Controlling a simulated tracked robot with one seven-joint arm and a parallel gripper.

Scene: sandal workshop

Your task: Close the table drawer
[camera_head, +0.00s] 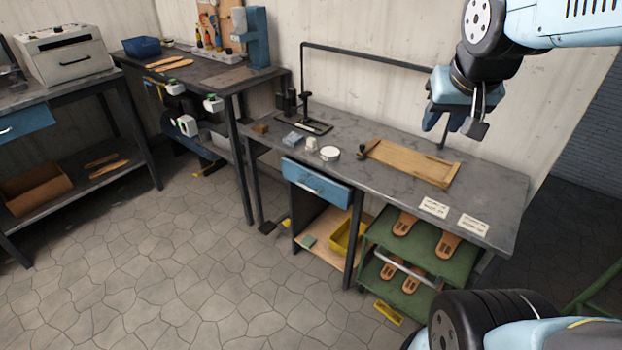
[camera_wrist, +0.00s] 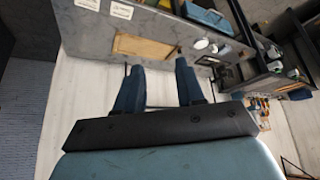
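The table drawer (camera_head: 316,186) has a blue front with a handle and sits under the left half of the grey workbench (camera_head: 345,144). Its front stands out past the bench edge, so it looks partly open; how far is hard to tell. In the wrist view the blue drawer (camera_wrist: 208,18) shows at the top, jutting from the bench. My gripper (camera_head: 453,125) is raised above the right part of the bench, well apart from the drawer. Its two fingers are spread with nothing between them, as the wrist view (camera_wrist: 160,66) also shows.
A wooden board (camera_head: 415,163), a white round tin (camera_head: 330,153) and two paper cards (camera_head: 434,207) lie on the bench. A green rack (camera_head: 385,240) with sandal soles stands below, right of the drawer. The floor (camera_head: 190,265) in front is mostly clear.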

